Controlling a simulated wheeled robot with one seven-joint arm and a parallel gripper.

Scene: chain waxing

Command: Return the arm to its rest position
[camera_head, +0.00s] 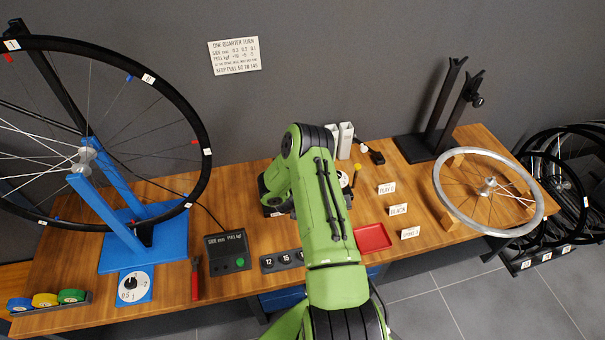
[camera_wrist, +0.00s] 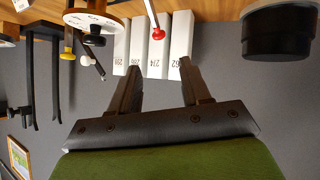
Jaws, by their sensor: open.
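My green arm (camera_head: 335,240) reaches up over the middle of the wooden workbench (camera_head: 440,205) and bends back to the left at its top. In the head view my gripper is hidden by the arm. In the wrist view my gripper (camera_wrist: 161,65) shows two dark fingers spread apart with nothing held between them. The wrist picture is upside down. White boxes with numbers (camera_wrist: 180,38) stand beyond the fingers; I cannot tell whether the fingers touch them.
A blue stand (camera_head: 118,225) with a large wheel (camera_head: 205,150) fills the left. A silver rim (camera_head: 538,215) lies at the right near a black stand (camera_head: 415,148). A red tray (camera_head: 372,238) and several labels are right of my arm. A dark cylinder (camera_wrist: 278,35) shows in the wrist view.

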